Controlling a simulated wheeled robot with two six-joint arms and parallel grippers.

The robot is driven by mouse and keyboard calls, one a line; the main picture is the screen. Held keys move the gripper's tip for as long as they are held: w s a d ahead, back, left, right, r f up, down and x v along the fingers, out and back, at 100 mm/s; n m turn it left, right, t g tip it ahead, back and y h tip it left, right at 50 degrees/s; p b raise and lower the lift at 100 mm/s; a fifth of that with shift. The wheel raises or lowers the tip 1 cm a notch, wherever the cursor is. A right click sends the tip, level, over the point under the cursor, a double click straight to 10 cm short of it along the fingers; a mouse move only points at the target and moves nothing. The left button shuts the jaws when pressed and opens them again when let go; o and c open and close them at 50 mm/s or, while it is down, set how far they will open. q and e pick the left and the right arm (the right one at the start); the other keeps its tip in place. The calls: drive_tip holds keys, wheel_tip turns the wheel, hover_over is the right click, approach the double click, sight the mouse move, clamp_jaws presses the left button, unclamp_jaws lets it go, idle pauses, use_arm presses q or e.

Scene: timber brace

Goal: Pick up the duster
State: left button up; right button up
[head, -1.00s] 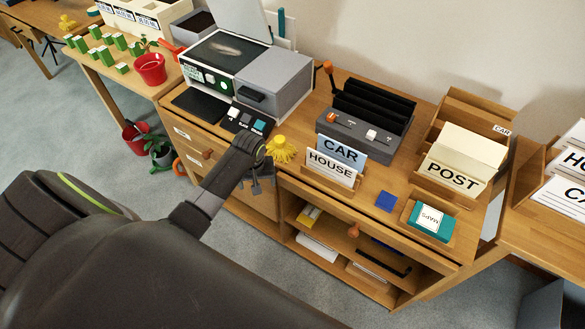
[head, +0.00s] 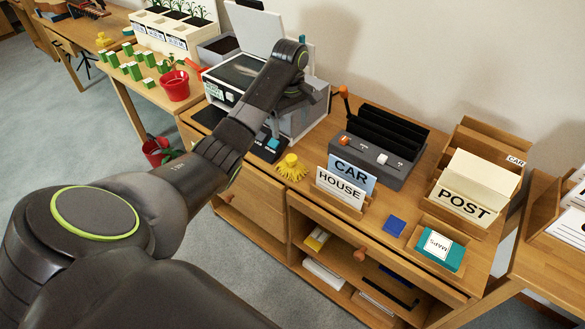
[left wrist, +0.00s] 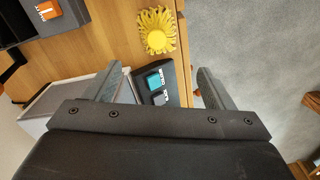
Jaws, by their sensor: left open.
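The yellow duster (head: 291,168), with a fringed skirt and a round knob, sits on the wooden desk top near its front edge, left of the HOUSE and CAR cards. In the left wrist view the duster (left wrist: 157,30) lies beyond the fingertips, between their lines. My left gripper (left wrist: 156,82) is open, with nothing between its fingers. In the head view my left gripper (head: 305,97) is raised over the grey machine, behind the duster and apart from it; the arm hides part of it. My right gripper is not in view.
The grey machine (head: 306,118) and its key panel (head: 268,146) stand left of the duster. The HOUSE card (head: 341,188) stands to its right, with a black-slotted device (head: 382,145) behind. A blue square (head: 395,226) lies further right. Open shelves are below.

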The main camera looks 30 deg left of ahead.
use_arm(q)
drive_tip(key=b, duration=0.8)
hover_over(292, 158)
drive_tip(key=f, duration=0.7)
drive_tip(key=shift+s+a, duration=0.1)
drive_tip(key=shift+a, duration=0.15)
wheel_tip(292, 158, down, 4)
drive_tip(key=shift+r, duration=0.1)
drive_tip(key=shift+f, duration=0.35)
drive_tip(key=f, duration=0.5)
drive_tip(key=shift+w+d+f, duration=0.1)
drive_tip(key=shift+w+d, duration=0.1)
drive_tip(key=shift+d, duration=0.05)
